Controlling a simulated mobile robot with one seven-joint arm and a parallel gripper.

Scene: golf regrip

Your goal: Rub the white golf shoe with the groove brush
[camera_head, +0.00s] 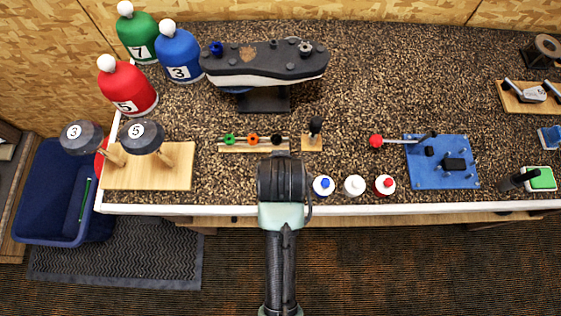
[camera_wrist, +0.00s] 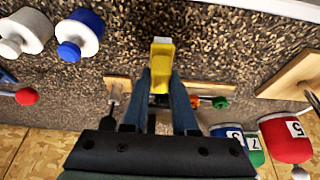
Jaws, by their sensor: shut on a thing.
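The white golf shoe (camera_head: 262,79) sits sole up on a dark stand (camera_head: 264,99) at the back left of the counter. Its dark sole (camera_head: 275,58) faces up, and a white strip of its side shows. My gripper (camera_wrist: 164,80) is shut on a yellow tool (camera_wrist: 162,54), which sticks out past the fingertips in the wrist view. I cannot make out bristles, so whether it is the groove brush is unclear. In the head view my wrist (camera_head: 281,180) is over the front edge of the counter and hides the fingers and tool. The shoe is well behind my gripper, apart from it.
A rack (camera_head: 254,147) with coloured rings lies between my wrist and the shoe. Bottles (camera_head: 354,186) stand just right of my wrist. A blue clamp plate (camera_head: 442,162) is farther right. Numbered club covers (camera_head: 128,88) stand left. The counter right of the shoe is clear.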

